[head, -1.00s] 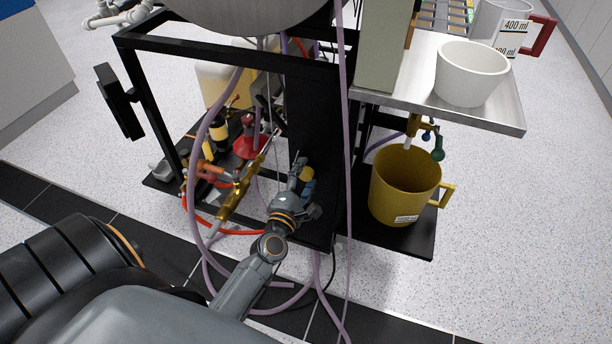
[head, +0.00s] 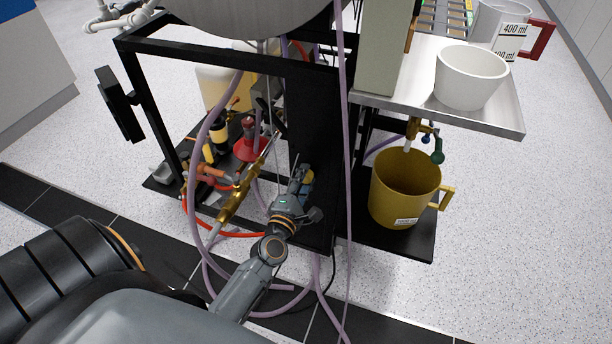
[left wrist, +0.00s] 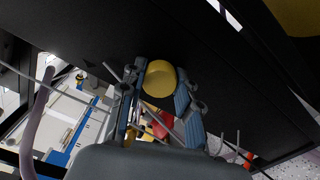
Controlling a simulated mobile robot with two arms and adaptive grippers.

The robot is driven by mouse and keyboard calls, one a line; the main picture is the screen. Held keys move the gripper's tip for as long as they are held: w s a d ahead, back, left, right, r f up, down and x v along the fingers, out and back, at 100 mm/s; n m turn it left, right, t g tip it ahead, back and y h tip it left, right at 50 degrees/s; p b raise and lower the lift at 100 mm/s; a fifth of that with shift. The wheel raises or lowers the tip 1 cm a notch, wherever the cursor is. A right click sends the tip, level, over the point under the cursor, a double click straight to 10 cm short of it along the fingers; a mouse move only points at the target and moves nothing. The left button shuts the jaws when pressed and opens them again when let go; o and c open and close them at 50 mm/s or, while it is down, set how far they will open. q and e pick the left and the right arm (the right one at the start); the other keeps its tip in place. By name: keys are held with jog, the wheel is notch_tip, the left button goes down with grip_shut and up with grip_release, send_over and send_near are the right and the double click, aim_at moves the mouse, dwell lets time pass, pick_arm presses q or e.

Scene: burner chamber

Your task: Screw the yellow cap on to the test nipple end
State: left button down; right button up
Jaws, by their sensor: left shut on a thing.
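My left gripper (head: 300,182) is low in front of the black rig frame, beside its dark upright panel. In the left wrist view its two blue-grey fingers (left wrist: 158,96) are shut on the round yellow cap (left wrist: 160,78), which sits between the fingertips. In the head view the cap (head: 307,177) is mostly covered by the gripper. A brass fitting (head: 238,200) with orange-red handles lies left of the gripper, apart from it. I cannot tell which part is the test nipple end. My right gripper is not in view.
Purple hoses (head: 346,130) hang close to my left gripper and loop on the floor. A yellow mug (head: 388,200) stands on the base plate at right. A white bowl (head: 465,85) stands on the metal shelf (head: 500,118). A red-based stand (head: 249,150) is behind the brass fitting.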

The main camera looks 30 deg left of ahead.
pick_arm(q)
jog(key=shift+m+p, duration=0.4)
jog(key=shift+m, duration=0.5)
jog(key=m+p, duration=0.2)
jog(key=m, duration=0.1)
jog(key=shift+r, duration=0.35)
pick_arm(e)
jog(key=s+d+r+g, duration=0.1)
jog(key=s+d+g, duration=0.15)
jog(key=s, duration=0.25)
pick_arm(q)
jog(key=m+p, duration=0.1)
jog(key=m, duration=0.1)
jog(key=m+p, duration=0.1)
jog(key=m, duration=0.1)
jog(key=m+p, duration=0.1)
jog(key=shift+f+m, duration=0.25)
jog(key=shift+m, duration=0.45)
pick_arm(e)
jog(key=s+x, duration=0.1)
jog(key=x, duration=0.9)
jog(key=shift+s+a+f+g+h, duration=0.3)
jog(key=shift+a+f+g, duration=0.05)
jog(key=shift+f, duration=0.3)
